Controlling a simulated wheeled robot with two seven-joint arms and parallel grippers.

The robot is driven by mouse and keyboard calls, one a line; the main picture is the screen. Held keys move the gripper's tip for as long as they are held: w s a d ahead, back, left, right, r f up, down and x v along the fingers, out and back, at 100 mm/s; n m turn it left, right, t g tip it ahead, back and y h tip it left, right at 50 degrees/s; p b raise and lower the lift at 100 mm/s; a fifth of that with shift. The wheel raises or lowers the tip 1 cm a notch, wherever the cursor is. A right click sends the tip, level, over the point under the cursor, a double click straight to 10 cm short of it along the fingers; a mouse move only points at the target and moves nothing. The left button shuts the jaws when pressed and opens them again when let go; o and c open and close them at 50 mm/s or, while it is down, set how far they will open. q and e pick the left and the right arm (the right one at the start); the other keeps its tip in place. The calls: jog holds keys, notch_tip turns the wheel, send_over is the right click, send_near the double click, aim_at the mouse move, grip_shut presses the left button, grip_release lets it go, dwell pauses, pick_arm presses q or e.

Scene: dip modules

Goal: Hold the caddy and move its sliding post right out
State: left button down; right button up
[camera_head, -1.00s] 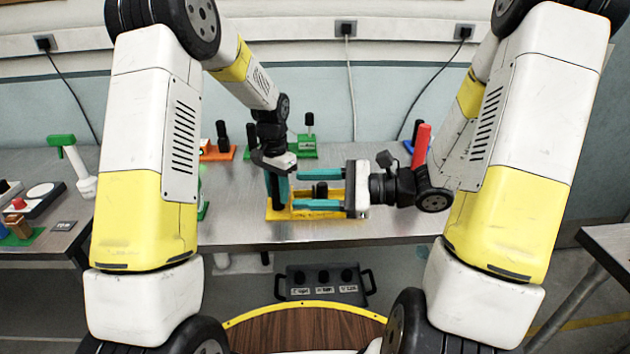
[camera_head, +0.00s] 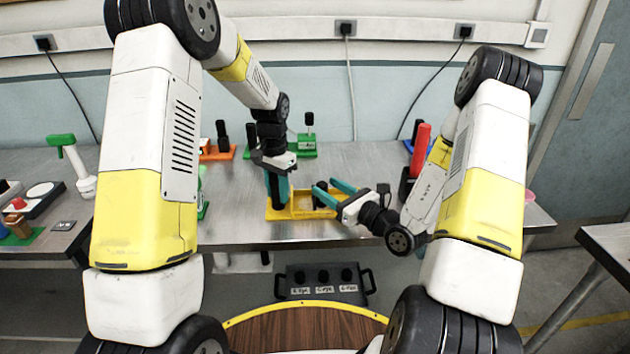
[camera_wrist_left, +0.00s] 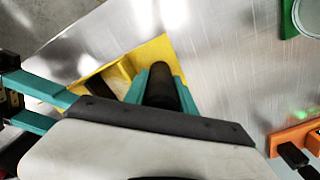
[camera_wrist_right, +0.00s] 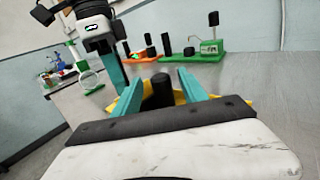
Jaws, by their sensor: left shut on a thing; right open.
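The yellow caddy (camera_head: 300,211) lies on the steel table in front of me. My left gripper (camera_head: 278,190) points down at its left end and is shut on a dark upright post (camera_wrist_left: 160,88) there. A second black post (camera_wrist_right: 159,91) stands upright at the caddy's right part; in the head view the right fingers partly hide it. My right gripper (camera_head: 325,184) is open and comes in low from the front right. In the right wrist view this post appears between its two teal fingers, with gaps on both sides; contact cannot be seen.
Behind the caddy stand an orange base (camera_head: 217,153) with black posts and a green base (camera_head: 303,146). A red-handled tool (camera_head: 421,145) stands behind my right arm. A green-and-white tool (camera_head: 70,163) is at far left. The table's front edge is close.

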jog(key=x, duration=0.6)
jog(key=shift+d, duration=0.1)
grip_shut()
dwell(1.2)
